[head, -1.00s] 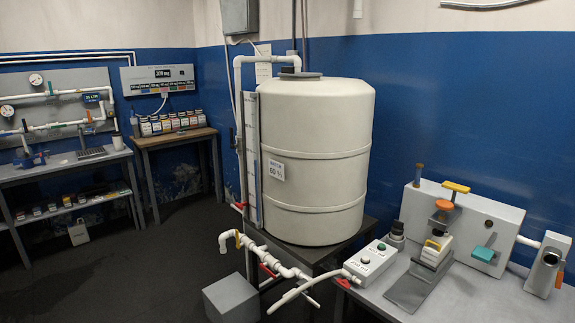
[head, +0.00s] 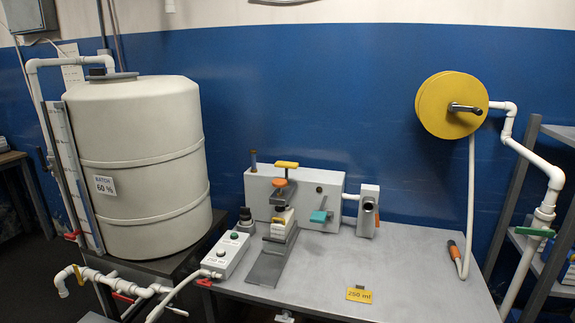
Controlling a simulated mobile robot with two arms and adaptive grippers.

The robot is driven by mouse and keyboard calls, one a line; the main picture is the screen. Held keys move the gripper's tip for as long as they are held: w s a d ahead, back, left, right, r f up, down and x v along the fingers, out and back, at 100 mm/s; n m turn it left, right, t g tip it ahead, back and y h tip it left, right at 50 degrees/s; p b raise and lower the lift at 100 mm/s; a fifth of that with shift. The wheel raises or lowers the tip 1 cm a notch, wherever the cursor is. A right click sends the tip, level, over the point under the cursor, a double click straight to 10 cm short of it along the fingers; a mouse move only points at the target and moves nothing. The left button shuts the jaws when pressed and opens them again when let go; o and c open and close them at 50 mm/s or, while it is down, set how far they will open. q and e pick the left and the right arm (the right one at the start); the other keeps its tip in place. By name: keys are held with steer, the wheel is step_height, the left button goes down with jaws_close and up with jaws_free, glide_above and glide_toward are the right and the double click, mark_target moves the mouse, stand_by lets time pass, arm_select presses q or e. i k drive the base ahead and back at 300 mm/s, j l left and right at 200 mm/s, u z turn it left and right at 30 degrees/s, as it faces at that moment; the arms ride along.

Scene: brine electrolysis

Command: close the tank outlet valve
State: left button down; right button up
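The white tank (head: 150,125), labelled "BATCH 60 %", stands on a dark stand at the left in the head view. White pipework (head: 100,279) runs low in front of it. A yellow valve handle (head: 79,275) sits near the pipe's left end, and a red handle (head: 122,298) sits further right on it. Another red handle (head: 71,236) is at the foot of the tank's level gauge, and one more red handle (head: 205,283) is at the bench's left edge. I cannot tell which is the outlet valve. Neither of my grippers is in view.
A grey bench (head: 325,295) fills the middle, holding a button box (head: 227,255), a grey machine (head: 295,190) and a yellow "250 ml" tag (head: 359,295). A yellow hose reel (head: 450,105) hangs on the wall. A green-handled pipe valve (head: 534,232) is at the right.

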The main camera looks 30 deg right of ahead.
mark_target(115, 296)
steer(key=i+l+u, duration=0.15)
steer(key=i, duration=0.3)
steer(key=i+l+u, duration=0.1)
steer(key=i, duration=0.35)
steer(key=i+l+u, duration=0.15)
steer(key=i+l, duration=0.15)
steer(key=i, duration=0.15)
